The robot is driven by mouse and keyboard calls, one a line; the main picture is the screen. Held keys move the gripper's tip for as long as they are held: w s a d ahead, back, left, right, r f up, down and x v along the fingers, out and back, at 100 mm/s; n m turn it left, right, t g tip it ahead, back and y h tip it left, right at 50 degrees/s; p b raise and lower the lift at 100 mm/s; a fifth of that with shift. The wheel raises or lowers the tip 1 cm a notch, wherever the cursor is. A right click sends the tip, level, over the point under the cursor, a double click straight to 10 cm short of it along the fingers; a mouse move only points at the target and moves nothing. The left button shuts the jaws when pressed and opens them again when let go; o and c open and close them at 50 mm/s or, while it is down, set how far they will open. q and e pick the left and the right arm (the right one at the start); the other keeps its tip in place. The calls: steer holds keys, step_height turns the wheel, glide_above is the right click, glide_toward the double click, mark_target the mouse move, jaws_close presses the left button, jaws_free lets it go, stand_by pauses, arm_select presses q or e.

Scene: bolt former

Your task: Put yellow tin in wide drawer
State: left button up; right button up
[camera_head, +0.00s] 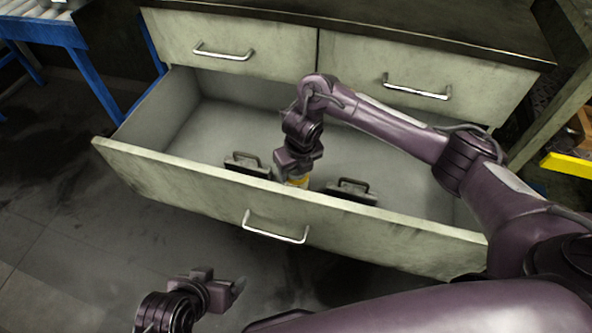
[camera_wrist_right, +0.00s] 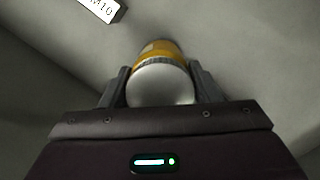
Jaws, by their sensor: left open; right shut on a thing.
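The wide drawer (camera_head: 190,183) is pulled open below two narrower shut drawers. My right gripper (camera_head: 297,175) reaches down inside it, near the front wall. It is shut on the yellow tin (camera_head: 299,182), of which only a small part shows in the head view. In the right wrist view the tin (camera_wrist_right: 157,50) sits between both fingers, with its pale round end towards the camera and a yellow band beyond. I cannot tell whether the tin touches the drawer floor. My left gripper (camera_head: 222,288) is open and empty, outside and in front of the drawer.
Two dark items with handles lie in the drawer, one left (camera_head: 247,163) and one right (camera_head: 348,190) of the tin. A white label marked M10 (camera_wrist_right: 103,8) shows in the wrist view. The drawer's left part is clear. A blue-legged table (camera_head: 95,80) stands at left.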

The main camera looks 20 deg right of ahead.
steer(key=o, duration=1.1)
steer(key=shift+f, duration=0.1)
arm_select(q)
steer(key=shift+w+d+r, duration=0.1)
steer(key=shift+w+r, duration=0.15)
steer(key=shift+w, duration=0.1)
arm_select(e)
steer(key=r+p, duration=0.2)
steer(key=r, duration=0.1)
steer(key=s+r+p, duration=0.1)
steer(key=r+p, duration=0.1)
steer(key=r, duration=0.2)
steer(key=r+p, duration=0.2)
steer(key=r, duration=0.1)
steer(key=shift+s+d+r+p, duration=0.15)
steer(key=shift+d+r+p, duration=0.05)
steer(key=shift+p, duration=0.1)
steer(key=shift+s+r+p, duration=0.2)
steer(key=shift+r+p, duration=0.1)
steer(key=shift+r, duration=0.35)
arm_select(q)
steer(key=s+a+f+n+g+y, duration=0.1)
steer(key=s+a+g+y, duration=0.2)
steer(key=a, duration=0.5)
steer(key=shift+s+f+n+g, duration=0.15)
steer(key=shift+f+n+g, duration=0.15)
steer(key=shift+g, duration=0.4)
arm_select(e)
steer(key=shift+r, duration=0.25)
